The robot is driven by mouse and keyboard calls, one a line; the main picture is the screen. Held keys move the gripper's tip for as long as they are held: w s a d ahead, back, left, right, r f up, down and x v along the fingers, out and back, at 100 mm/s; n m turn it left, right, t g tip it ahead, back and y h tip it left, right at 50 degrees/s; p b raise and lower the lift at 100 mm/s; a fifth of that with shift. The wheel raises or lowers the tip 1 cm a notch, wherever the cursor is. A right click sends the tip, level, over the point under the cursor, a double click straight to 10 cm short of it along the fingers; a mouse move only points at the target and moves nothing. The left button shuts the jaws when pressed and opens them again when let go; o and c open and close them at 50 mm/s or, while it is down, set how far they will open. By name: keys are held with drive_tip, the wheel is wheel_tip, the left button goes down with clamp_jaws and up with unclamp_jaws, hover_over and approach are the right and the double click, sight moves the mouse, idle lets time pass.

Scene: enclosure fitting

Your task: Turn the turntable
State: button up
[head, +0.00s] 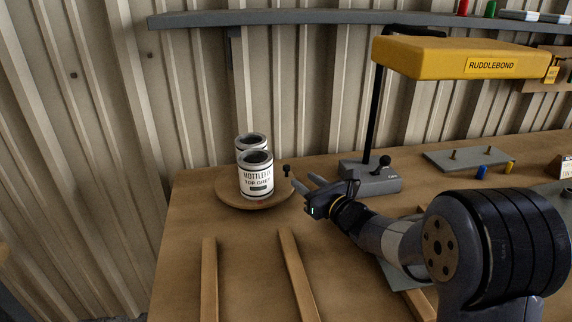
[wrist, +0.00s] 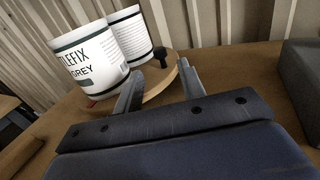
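The turntable (head: 232,203) is a round wooden disc at the back left of the bench. Two white cans stand on it, a front can (head: 256,176) lettered "MOTTLEFIX TOP GREY" and a rear can (head: 243,144) partly hidden behind it. A small dark knob (head: 287,170) stands up at the turntable's right edge; it also shows in the wrist view (wrist: 163,57). My gripper (head: 303,181) is just right of the knob. In the wrist view its two fingers (wrist: 160,82) are spread apart, with the knob beyond the gap between them. Nothing is seen held.
A yellow lamp (head: 450,58) marked "RUDDLEBOND" stands on a grey base (head: 370,179) right of my gripper. A grey plate with pegs (head: 468,158) lies at the back right. A shelf (head: 300,17) runs along the wall.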

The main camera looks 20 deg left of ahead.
sight(289, 169)
drive_tip(key=p+x, duration=0.1)
drive_tip(key=x, duration=0.8)
drive_tip(key=shift+a, duration=0.15)
drive_tip(key=shift+c, duration=0.4)
clamp_jaws()
